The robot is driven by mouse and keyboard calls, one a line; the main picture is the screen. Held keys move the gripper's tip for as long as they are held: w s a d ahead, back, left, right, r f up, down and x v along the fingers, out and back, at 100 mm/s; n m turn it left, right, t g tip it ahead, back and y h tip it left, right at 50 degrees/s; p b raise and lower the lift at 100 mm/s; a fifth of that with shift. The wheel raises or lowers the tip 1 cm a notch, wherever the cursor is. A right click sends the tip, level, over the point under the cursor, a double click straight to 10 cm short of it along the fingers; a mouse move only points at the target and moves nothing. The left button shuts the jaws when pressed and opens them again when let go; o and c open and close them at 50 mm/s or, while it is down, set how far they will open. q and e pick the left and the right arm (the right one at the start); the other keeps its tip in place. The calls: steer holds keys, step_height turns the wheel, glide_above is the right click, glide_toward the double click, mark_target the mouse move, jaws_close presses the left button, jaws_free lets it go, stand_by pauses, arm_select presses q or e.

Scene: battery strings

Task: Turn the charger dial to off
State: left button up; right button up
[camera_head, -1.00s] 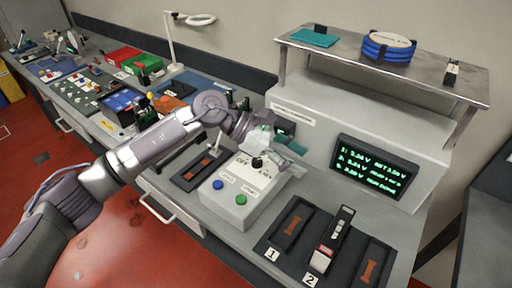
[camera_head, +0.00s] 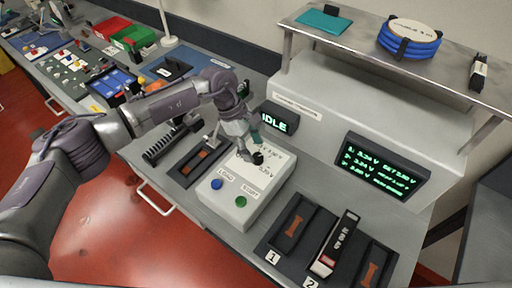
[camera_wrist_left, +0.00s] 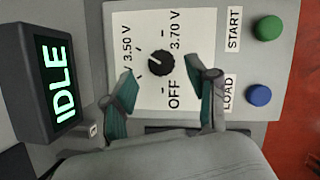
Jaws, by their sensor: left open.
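The charger is a white box (camera_head: 238,209) on the bench. Its black dial (camera_head: 257,158) also shows in the left wrist view (camera_wrist_left: 160,64), with printed labels OFF, 3.50 V and 3.70 V around it. I cannot tell clearly where the dial's pointer faces. My left gripper (camera_head: 252,148) is at the dial. In the left wrist view the left gripper (camera_wrist_left: 160,82) is open, its two teal fingertips on either side of the dial and apart from each other. I see no clear contact with the knob. A small display (camera_head: 281,121) reads IDLE. My right gripper is not in view.
A blue LOAD button (camera_head: 217,184) and a green START button (camera_head: 241,202) sit on the box's front part. Numbered dark battery trays (camera_head: 290,228) lie to the right. A readout screen (camera_head: 382,165) and a raised shelf (camera_head: 350,50) stand behind.

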mark_target(258, 158)
arm_select(q)
steer(key=shift+x, duration=1)
steer(key=shift+s+d+f+p, duration=0.15)
steer(key=shift+s+d+p, duration=0.1)
steer(key=shift+p, duration=0.1)
steer(key=shift+w+f, duration=0.1)
steer(key=shift+f, duration=0.15)
steer(key=c, duration=0.6)
jaws_close()
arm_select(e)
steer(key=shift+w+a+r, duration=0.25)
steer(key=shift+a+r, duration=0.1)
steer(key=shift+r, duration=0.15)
